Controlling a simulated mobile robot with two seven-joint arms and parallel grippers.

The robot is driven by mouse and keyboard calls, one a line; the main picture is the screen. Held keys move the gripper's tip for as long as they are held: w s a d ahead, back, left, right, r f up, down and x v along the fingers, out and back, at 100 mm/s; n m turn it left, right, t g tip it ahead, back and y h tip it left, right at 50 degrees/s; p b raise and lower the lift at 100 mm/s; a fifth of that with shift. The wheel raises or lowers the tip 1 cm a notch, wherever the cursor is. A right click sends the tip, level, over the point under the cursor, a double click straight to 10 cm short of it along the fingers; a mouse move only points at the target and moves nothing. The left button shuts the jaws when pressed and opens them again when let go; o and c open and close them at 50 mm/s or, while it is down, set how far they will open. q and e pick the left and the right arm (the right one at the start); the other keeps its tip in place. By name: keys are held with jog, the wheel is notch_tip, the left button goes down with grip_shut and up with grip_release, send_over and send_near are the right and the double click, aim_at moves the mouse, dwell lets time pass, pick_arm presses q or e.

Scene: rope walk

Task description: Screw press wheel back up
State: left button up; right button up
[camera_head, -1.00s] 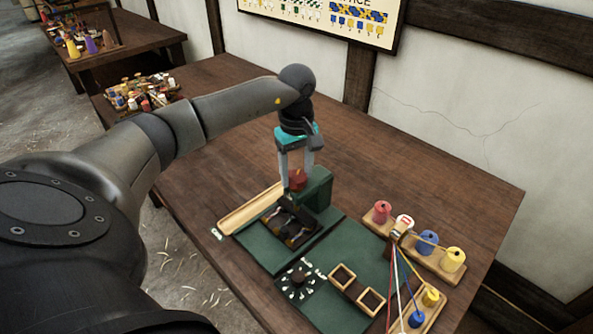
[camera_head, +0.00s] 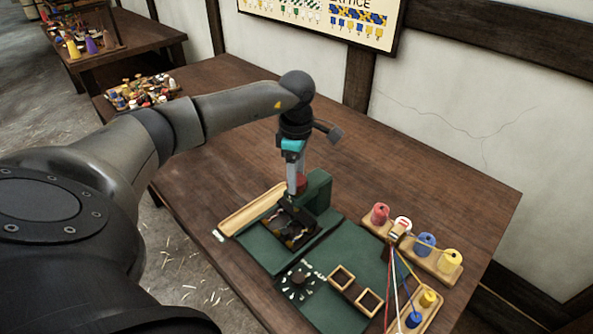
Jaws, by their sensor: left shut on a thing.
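The press is a green frame (camera_head: 318,190) standing on a green base toward the back of the table. Its red wheel (camera_head: 302,183) sits at the top, partly hidden by my fingers. My left gripper (camera_head: 295,188) points straight down from above and is shut on the red wheel. Its fingers now show nearly one behind the other. Below the wheel is a dark tray-like part (camera_head: 290,228) with several small dark and light pieces in it. My right gripper is not in view.
A long wooden tray (camera_head: 252,209) lies left of the press. The table's back right is clear.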

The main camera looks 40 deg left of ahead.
pick_arm(q)
jog(key=n+p, duration=0.1)
jog(key=n, duration=0.4)
jog(key=shift+r+n, duration=0.1)
jog(key=shift+n, duration=0.2)
jog(key=n+p, duration=0.2)
jog(key=n, duration=0.3)
jog(key=shift+n, duration=0.3)
jog(key=n+p, duration=0.2)
jog(key=n, duration=0.3)
jog(key=shift+n+p, duration=1.15)
jog(key=shift+n, duration=1.25)
jog(key=o, duration=1.4)
jog(key=shift+c, duration=0.2)
